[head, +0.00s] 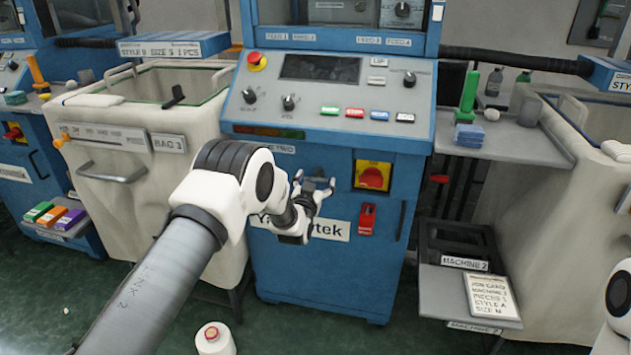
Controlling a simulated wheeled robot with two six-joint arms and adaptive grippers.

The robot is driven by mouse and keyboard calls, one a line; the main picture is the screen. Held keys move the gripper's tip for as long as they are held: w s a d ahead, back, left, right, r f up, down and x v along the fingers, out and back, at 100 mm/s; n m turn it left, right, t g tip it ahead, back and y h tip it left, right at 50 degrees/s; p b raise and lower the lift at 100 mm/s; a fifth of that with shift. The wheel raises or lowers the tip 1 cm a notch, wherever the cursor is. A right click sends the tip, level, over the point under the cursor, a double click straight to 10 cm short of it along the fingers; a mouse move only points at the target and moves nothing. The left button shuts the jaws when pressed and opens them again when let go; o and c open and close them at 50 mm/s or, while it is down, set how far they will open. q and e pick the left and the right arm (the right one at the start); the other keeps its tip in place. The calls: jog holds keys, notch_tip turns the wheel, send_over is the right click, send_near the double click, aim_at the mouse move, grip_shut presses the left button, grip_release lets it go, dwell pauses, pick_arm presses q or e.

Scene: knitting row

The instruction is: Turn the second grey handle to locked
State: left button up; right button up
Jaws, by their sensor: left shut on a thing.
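My left gripper (317,186) is at the front of the blue machine cabinet (340,270), left of the yellow plate with a red rotary switch (373,177). Its fingers are shut on a small grey part, which appears to be a grey handle. The fingers hide most of this part, so its angle and any locked marking cannot be read. No other grey handle can be made out clearly. A white part of my right arm shows at the lower right edge, but its gripper is out of view.
Above the gripper, the sloped control panel (330,115) carries dark knobs, coloured buttons and a red emergency stop (256,61). A red fitting (367,219) is on the cabinet. A cloth bin (125,150) stands left, a grey shelf (510,140) right. A white cone (215,340) stands on the floor.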

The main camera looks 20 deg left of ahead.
pick_arm(q)
jog(key=shift+n, duration=0.4)
jog(key=n+b, duration=0.1)
jog(key=n, duration=0.2)
jog(key=shift+n, duration=0.3)
jog(key=n+b, duration=0.1)
jog(key=n, duration=0.3)
jog(key=shift+n+b, duration=0.3)
jog(key=shift+b, duration=0.05)
jog(key=n+b, duration=0.1)
jog(key=n, duration=0.3)
jog(key=n+b, duration=0.1)
jog(key=n, duration=0.3)
jog(key=shift+n, duration=0.3)
jog(key=o, duration=1)
